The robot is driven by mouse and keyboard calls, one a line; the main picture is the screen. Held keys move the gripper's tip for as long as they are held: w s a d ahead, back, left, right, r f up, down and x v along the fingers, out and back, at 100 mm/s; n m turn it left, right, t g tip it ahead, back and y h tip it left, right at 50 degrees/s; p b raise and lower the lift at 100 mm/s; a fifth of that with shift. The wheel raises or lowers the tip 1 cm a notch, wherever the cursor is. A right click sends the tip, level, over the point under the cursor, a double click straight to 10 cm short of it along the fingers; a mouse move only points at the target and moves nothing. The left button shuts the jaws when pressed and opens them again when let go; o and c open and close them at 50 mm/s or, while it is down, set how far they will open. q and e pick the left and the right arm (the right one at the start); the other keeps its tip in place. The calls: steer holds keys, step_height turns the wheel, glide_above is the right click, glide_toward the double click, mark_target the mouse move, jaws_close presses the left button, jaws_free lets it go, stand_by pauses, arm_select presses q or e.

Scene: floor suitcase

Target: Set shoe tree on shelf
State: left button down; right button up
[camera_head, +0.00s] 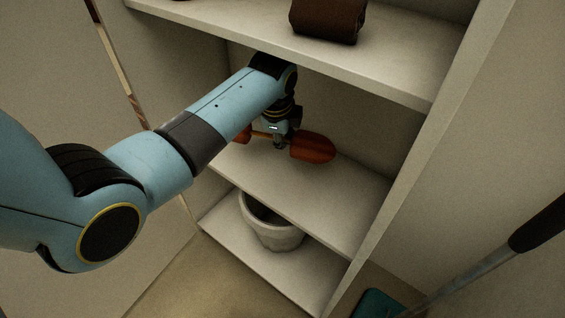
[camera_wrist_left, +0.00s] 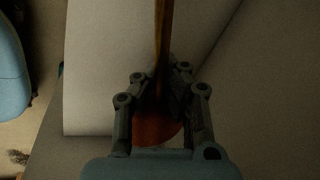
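The shoe tree (camera_head: 313,147) is reddish-brown, with a larger rounded end at right, a smaller end at left and a thin rod between. It is at the middle shelf (camera_head: 300,190) of an open unit; I cannot tell whether it touches the board. My left gripper (camera_head: 280,143) reaches in from above and is around the rod part. In the left wrist view the rod of the shoe tree (camera_wrist_left: 162,40) runs between the fingers of the left gripper (camera_wrist_left: 165,92), which look closed on it. A red end shows below them. My right gripper is not in view.
A dark brown item (camera_head: 328,18) lies on the upper shelf (camera_head: 400,85), just above my arm. A grey pot (camera_head: 272,232) stands on the bottom shelf. A black-handled pole (camera_head: 540,225) and a teal object (camera_head: 375,303) are at lower right. The middle shelf's right part is clear.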

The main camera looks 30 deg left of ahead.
mark_target(284, 168)
arm_select(q)
step_height(284, 168, down, 7)
steer(key=b, duration=0.2)
steer(key=shift+s+b, duration=0.15)
steer(key=shift+b, duration=0.25)
steer(key=shift+w+f, duration=0.15)
steer(key=shift+w, duration=0.05)
steer(key=shift+r, duration=0.2)
steer(key=shift+f, duration=0.55)
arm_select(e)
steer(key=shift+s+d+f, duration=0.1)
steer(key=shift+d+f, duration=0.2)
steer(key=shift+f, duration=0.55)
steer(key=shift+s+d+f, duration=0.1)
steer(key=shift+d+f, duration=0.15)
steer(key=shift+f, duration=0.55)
arm_select(q)
steer(key=c, duration=2.1)
jaws_free()
